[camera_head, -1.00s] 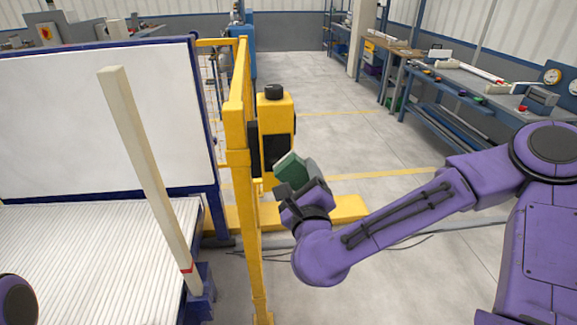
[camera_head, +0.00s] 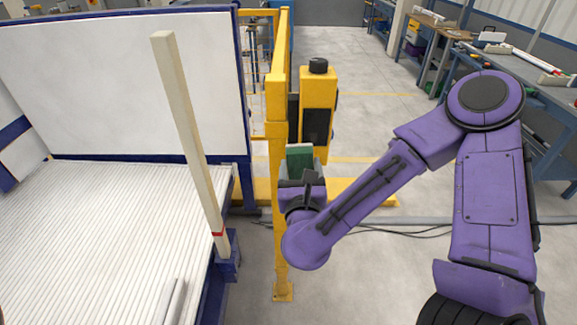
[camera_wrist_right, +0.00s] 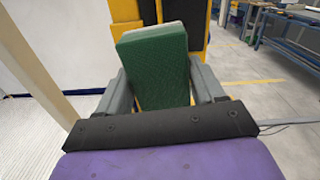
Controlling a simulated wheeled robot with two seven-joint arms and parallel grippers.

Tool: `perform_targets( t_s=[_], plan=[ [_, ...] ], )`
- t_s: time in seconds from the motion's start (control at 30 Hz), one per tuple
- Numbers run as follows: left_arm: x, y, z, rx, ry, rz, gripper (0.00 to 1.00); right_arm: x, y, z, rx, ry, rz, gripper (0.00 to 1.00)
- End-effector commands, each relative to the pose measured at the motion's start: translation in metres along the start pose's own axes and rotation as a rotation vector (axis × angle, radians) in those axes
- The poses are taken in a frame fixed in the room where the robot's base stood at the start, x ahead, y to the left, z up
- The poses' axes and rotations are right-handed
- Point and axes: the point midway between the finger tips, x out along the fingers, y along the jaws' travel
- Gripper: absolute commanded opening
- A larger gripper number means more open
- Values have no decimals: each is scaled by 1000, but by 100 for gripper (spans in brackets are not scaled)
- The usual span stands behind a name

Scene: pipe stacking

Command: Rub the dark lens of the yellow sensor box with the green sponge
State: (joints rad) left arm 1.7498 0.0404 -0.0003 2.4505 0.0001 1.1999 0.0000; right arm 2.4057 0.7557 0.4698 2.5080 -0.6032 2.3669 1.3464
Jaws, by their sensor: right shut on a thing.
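The yellow sensor box (camera_head: 318,88) is fixed beside a yellow post, with a black knob on top. Its dark lens (camera_head: 317,124) is a rectangle on the front face. My right gripper (camera_head: 301,177) is shut on the green sponge (camera_head: 299,159), which stands upright just below and left of the lens in the head view. I cannot tell whether sponge and box touch. My left gripper is not in view.
The yellow post (camera_head: 277,180) stands close left of my right gripper. Workbenches are at the right; floor behind the box is clear.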

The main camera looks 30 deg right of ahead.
Motion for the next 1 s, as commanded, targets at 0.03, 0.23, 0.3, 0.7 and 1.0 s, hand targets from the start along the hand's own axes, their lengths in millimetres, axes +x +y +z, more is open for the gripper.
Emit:
perform_targets(
  t_s=[0.03, 0.23, 0.3, 0.7, 1.0],
  plan=[
    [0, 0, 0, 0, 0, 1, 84, 0, -2, 0, 25, 1, -8, 43],
    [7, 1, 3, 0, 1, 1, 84, 4, -2, -3, 89, 0, -12, 43],
    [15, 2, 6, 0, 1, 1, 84, 8, -1, -5, 89, -1, -12, 43],
    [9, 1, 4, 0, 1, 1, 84, 52, -1, 2, 84, 1, -8, 43],
    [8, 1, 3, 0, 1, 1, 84, 60, 0, 0, 84, 1, -6, 43]
  ],
)
